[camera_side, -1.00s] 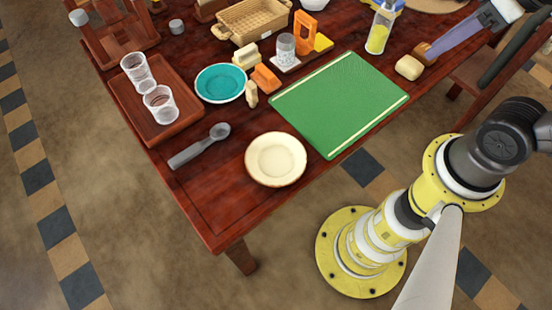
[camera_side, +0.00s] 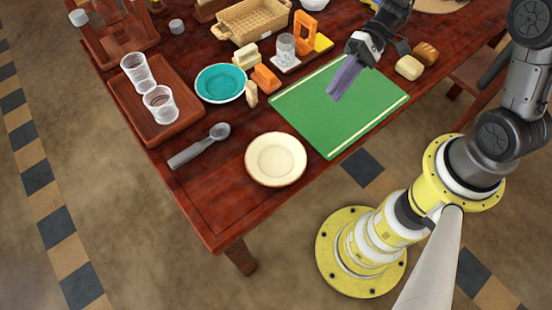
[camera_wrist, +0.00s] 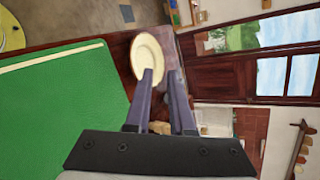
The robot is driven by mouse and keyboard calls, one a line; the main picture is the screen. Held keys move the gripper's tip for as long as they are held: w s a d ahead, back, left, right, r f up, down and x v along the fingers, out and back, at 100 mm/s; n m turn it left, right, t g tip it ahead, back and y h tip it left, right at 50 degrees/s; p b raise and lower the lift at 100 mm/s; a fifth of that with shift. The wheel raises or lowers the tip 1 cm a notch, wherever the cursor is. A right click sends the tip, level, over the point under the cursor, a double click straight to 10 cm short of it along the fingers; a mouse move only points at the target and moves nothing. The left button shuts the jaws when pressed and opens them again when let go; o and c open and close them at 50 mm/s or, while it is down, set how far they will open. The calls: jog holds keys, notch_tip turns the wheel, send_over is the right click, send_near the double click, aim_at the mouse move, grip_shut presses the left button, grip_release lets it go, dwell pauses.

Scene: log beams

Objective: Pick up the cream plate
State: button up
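The cream plate (camera_side: 276,159) lies flat and empty near the front edge of the dark red wooden table, left of the green cutting board (camera_side: 340,104). It also shows in the wrist view (camera_wrist: 147,58), beyond the fingertips. My gripper (camera_side: 335,97) is above the green board, up and to the right of the plate in the side view, and apart from it. In the wrist view a gap shows between the two purple-grey fingers (camera_wrist: 160,74), with nothing held in it.
A grey spoon (camera_side: 199,146) lies left of the plate. A wooden tray (camera_side: 184,128) with clear cups, a teal plate (camera_side: 220,83), and small orange and cream pieces (camera_side: 265,78) stand farther back. A wicker basket (camera_side: 252,19) is behind them. Bare table lies in front of the spoon.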

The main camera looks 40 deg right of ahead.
jog(key=s+f+m, duration=0.1)
jog(key=f, duration=0.2)
jog(key=s+f+m+y, duration=0.1)
jog(key=f, duration=0.2)
jog(key=s+f+m+y, duration=0.1)
jog(key=f+m, duration=0.1)
jog(key=f, duration=0.1)
jog(key=shift+s+d+f, duration=0.1)
jog(key=shift+s+d, duration=0.15)
jog(key=shift+d, duration=0.15)
send_near(305, 162)
jog(key=x, duration=0.3)
jog(key=shift+s+a, duration=0.3)
jog(key=shift+a, duration=0.05)
jog(key=shift+t, duration=0.3)
jog(key=shift+x, duration=2.75)
jog(key=shift+w, duration=0.2)
grip_shut()
jog(key=shift+f, duration=0.1)
